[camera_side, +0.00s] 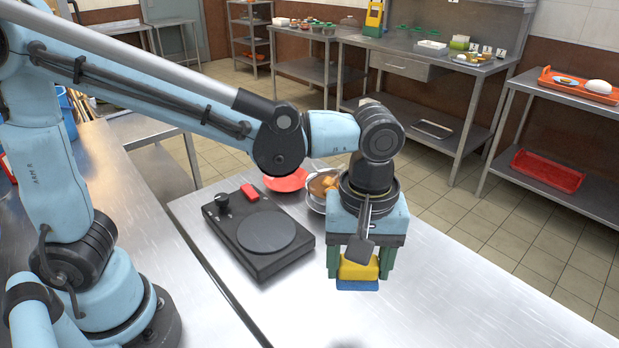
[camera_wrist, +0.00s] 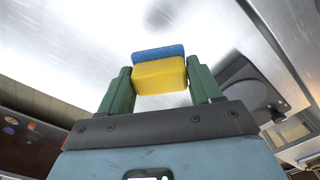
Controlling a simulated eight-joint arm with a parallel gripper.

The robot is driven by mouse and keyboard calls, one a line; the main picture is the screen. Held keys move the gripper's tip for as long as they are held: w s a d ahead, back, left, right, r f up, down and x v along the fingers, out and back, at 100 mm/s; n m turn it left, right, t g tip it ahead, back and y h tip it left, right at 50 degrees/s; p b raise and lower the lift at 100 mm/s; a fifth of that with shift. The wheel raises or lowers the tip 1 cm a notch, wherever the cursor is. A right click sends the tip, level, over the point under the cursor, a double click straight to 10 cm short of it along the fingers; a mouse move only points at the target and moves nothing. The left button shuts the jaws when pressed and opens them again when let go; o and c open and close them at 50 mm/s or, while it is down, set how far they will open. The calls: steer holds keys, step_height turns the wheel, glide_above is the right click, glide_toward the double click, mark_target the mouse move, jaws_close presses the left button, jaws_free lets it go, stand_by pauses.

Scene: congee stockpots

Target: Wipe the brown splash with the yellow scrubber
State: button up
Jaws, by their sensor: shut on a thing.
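The yellow scrubber (camera_side: 352,271) is a yellow block with a blue pad on its underside. My gripper (camera_side: 360,264) is shut on it, with one green finger at each side, and holds it with the blue pad downward above the steel table (camera_side: 450,285). The wrist view also shows the yellow scrubber (camera_wrist: 160,77) between the fingers of my gripper (camera_wrist: 159,72), with the blue pad on the far side. I cannot make out a brown splash in either view.
A red plate (camera_side: 287,180) and a metal pot (camera_side: 316,199) with brown contents stand behind, the pot partly hidden by my gripper. The table's right part is clear.

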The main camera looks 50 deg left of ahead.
steer(key=w+a+f+n, duration=0.3)
steer(key=w+n, duration=0.4)
steer(key=w, duration=0.2)
steer(key=shift+s+d+f, duration=0.1)
steer(key=shift+f, duration=1.8)
steer(key=shift+d+f, duration=0.1)
steer(key=shift+f, duration=1.75)
steer(key=shift+a+f, duration=0.3)
steer(key=shift+a, duration=0.45)
steer(key=shift+c, duration=0.4)
steer(key=shift+a+r, duration=0.1)
steer(key=shift+a, duration=4.05)
steer(key=d, duration=0.3)
steer(key=shift+d, duration=3.5)
steer(key=shift+s+a, duration=0.4)
steer(key=shift+a, duration=4.65)
steer(key=shift+d+f, duration=0.2)
steer(key=shift+d, duration=4.6)
steer(key=shift+d+r, duration=0.2)
step_height(320, 180, up, 8)
